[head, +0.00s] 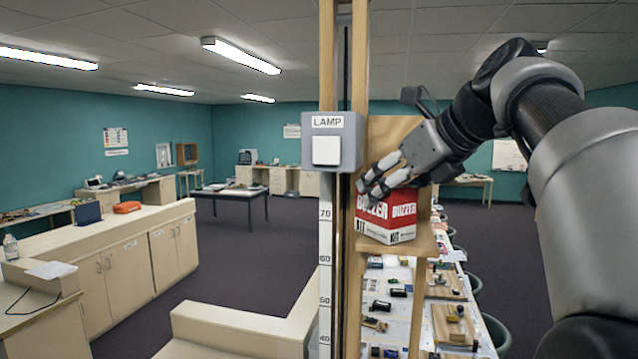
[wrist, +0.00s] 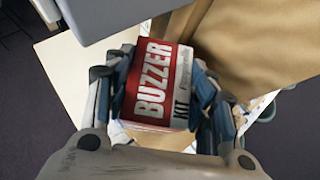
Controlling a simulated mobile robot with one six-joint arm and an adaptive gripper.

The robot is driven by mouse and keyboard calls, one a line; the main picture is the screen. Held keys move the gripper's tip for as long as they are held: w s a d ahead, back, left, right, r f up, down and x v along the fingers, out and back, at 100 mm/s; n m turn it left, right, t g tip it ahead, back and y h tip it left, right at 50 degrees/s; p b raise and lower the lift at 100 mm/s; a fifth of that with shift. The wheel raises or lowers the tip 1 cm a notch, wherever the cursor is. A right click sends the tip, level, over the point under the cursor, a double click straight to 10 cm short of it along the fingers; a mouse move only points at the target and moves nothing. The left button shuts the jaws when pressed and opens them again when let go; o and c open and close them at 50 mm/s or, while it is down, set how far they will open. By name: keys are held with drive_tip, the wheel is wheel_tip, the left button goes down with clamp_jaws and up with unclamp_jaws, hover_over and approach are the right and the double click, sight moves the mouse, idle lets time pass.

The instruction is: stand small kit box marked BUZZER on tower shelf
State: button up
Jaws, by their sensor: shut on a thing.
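The small kit box marked BUZZER (head: 402,213) is red and white and upright, at the wooden tower shelf (head: 427,243). My gripper (head: 381,185) is shut on the box from above. In the wrist view the box (wrist: 158,86) sits between the two fingers of my gripper (wrist: 165,100), with its label facing the camera. The box's base is at the level of the shelf board; I cannot tell whether it rests on it. Part of the box's top is hidden by the fingers.
A grey LAMP switch box (head: 337,142) is fixed to the tower post, left of my gripper. A height scale (head: 325,270) runs down the post. Below the shelf, a long table (head: 398,310) holds several small parts. A wooden panel (wrist: 238,50) stands close beside the gripper.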

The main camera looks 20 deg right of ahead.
drive_tip(key=shift+s, duration=0.25)
drive_tip(key=o, duration=0.8)
drive_tip(key=shift+w+f, duration=0.1)
drive_tip(key=shift+f, duration=0.1)
drive_tip(key=shift+c, duration=0.2)
drive_tip(key=shift+o, duration=1.4)
drive_tip(key=shift+w, duration=0.15)
drive_tip(key=shift+o, duration=0.9)
drive_tip(key=shift+s, duration=0.2)
drive_tip(key=shift+w, duration=0.1)
drive_tip(key=shift+s+r, duration=0.25)
drive_tip(key=shift+r, duration=0.2)
drive_tip(key=v, duration=1.1)
drive_tip(key=shift+s, duration=0.2)
